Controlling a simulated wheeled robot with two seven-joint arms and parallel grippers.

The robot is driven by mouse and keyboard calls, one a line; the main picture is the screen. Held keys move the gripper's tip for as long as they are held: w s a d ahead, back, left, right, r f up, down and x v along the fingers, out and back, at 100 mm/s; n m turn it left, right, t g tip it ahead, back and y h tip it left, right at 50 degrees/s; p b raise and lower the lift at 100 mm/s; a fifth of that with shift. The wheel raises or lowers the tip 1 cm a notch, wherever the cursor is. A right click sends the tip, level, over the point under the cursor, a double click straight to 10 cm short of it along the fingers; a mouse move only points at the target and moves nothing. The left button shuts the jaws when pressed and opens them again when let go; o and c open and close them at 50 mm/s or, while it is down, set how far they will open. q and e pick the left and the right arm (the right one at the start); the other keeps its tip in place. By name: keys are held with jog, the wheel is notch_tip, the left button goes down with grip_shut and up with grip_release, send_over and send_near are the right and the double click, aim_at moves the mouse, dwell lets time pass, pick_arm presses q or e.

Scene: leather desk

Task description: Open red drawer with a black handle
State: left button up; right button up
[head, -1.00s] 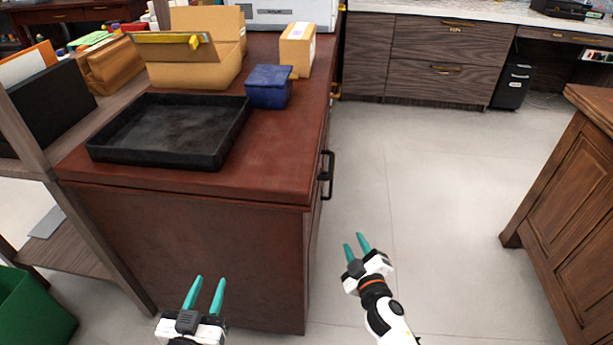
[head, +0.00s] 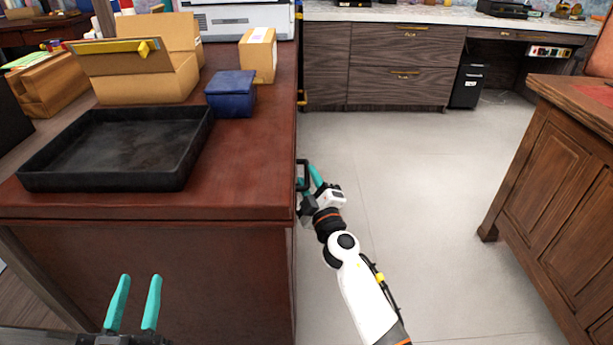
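The red-brown desk cabinet (head: 150,265) fills the left and centre of the head view. Its drawer side faces right and is seen nearly edge-on, so the drawer front is mostly hidden. A black handle (head: 304,164) sticks out from that side. My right gripper (head: 307,174) is at the handle, its teal fingers apart, one on the right of the handle and the other partly hidden near the desk edge. I cannot tell whether they touch it. My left gripper (head: 138,290) is open and empty in front of the desk's near face.
On the desk are a black tray (head: 115,183), a blue box (head: 231,95), an open cardboard box (head: 150,85) and a small carton (head: 258,58). A wooden cabinet (head: 560,190) stands at right. The pale floor (head: 420,200) between is clear.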

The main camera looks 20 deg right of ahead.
pick_arm(q)
jog(key=shift+r+t, duration=0.3)
jog(key=shift+r, duration=0.05)
pick_arm(e)
jog(key=shift+x, duration=0.85)
jog(key=shift+c, duration=0.3)
grip_shut()
